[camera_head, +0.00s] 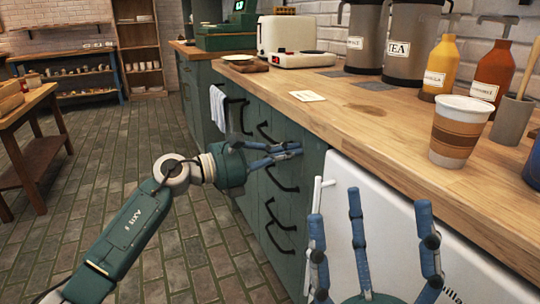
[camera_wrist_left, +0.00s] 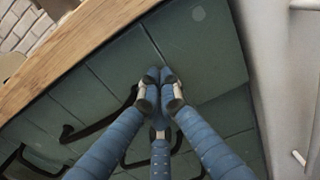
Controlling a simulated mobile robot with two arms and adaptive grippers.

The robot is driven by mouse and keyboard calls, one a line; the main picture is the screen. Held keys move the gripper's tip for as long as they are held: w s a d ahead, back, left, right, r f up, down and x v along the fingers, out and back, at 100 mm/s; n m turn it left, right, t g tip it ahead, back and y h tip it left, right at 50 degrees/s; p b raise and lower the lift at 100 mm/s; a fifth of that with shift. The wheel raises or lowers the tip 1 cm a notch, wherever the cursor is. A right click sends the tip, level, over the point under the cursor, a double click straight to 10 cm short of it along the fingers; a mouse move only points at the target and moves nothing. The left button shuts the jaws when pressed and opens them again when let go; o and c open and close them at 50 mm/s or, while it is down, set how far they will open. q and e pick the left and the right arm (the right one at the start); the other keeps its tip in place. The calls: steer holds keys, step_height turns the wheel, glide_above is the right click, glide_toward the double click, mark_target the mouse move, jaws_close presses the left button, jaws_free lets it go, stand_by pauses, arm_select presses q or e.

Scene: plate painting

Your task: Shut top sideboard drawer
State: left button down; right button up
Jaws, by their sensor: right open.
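The sideboard (camera_head: 312,160) has dark green fronts with several black handles under a wooden top. My left gripper (camera_head: 298,150) has its blue fingers drawn together, tips at the upper green front near the right end. In the left wrist view the fingertips (camera_wrist_left: 160,82) meet in front of the green front (camera_wrist_left: 205,45), with nothing seen between them. Whether they touch it is unclear. The top drawer's front looks roughly flush with those around it, and I see no open drawer box. My right gripper (camera_head: 372,220) is open and empty, fingers upward, before the white appliance.
On the wooden top (camera_head: 375,125) stand a paper cup (camera_head: 457,130), syrup bottles (camera_head: 440,68), tea canisters (camera_head: 412,45) and a toaster (camera_head: 287,36). A white appliance (camera_head: 385,215) adjoins the green fronts. A towel (camera_head: 218,108) hangs farther along.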

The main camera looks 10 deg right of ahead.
arm_select(q)
steer(key=x, duration=0.2)
steer(key=shift+w+d+r, duration=0.1)
steer(key=shift+d+r, duration=0.05)
steer(key=shift+d, duration=0.15)
steer(key=shift+r, duration=0.1)
